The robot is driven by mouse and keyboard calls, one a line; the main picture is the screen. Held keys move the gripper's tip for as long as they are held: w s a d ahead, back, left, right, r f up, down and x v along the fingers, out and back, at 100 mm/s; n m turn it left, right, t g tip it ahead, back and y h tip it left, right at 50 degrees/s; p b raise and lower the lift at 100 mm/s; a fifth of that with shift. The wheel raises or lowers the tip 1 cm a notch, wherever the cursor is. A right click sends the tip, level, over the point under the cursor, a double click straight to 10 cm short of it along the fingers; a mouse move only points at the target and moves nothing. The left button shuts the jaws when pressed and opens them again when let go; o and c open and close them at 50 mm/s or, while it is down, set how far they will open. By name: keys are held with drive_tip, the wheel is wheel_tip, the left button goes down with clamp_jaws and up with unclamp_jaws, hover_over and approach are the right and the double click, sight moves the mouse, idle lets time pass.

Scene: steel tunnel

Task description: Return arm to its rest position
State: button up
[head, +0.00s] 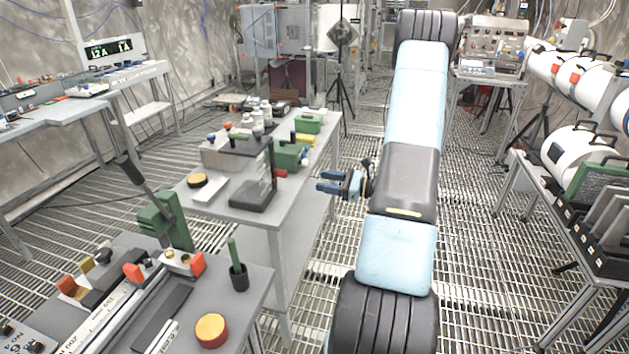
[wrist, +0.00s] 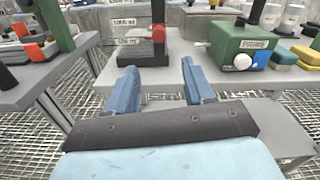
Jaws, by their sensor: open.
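My gripper (head: 338,184) shows in the head view beside the right edge of the middle table, its two blue fingers pointing left. In the wrist view my gripper (wrist: 160,88) has its blue fingers spread wide apart with nothing between them. My light-blue and dark-grey arm stands in the centre right of the head view. The gripper is apart from the table items, with the edge of the grey table (wrist: 165,98) in front of the fingers in the wrist view.
The middle table (head: 300,185) holds a dark stand (head: 254,195), green boxes (head: 290,155) and bottles. A front bench (head: 240,300) carries a yellow-topped red button (head: 211,330). At right, a rack table (head: 540,200) holds white cylinders (head: 580,150). Grated floor (head: 480,230) is clear right of my arm.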

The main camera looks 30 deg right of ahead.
drive_tip(key=shift+s+d, duration=0.3)
idle(0.4)
drive_tip(key=s+a+r+n+g+h, duration=0.1)
drive_tip(key=s+a+r+n+g, duration=0.45)
drive_tip(key=a+r+n, duration=0.35)
drive_tip(key=s+a+r+n+g+h, duration=0.1)
drive_tip(key=s+a+r+n+g, duration=0.45)
drive_tip(key=a, duration=0.45)
drive_tip(key=s+a+r+n+t+h, duration=0.3)
drive_tip(key=s+r+n+h, duration=0.7)
drive_tip(key=s+r, duration=0.4)
drive_tip(key=shift+s+r+n+t+h, duration=0.2)
drive_tip(key=shift+n+t+h, duration=0.1)
drive_tip(key=shift+n, duration=0.15)
drive_tip(key=shift+o, duration=0.5)
drive_tip(key=shift+a, duration=0.1)
idle(1.9)
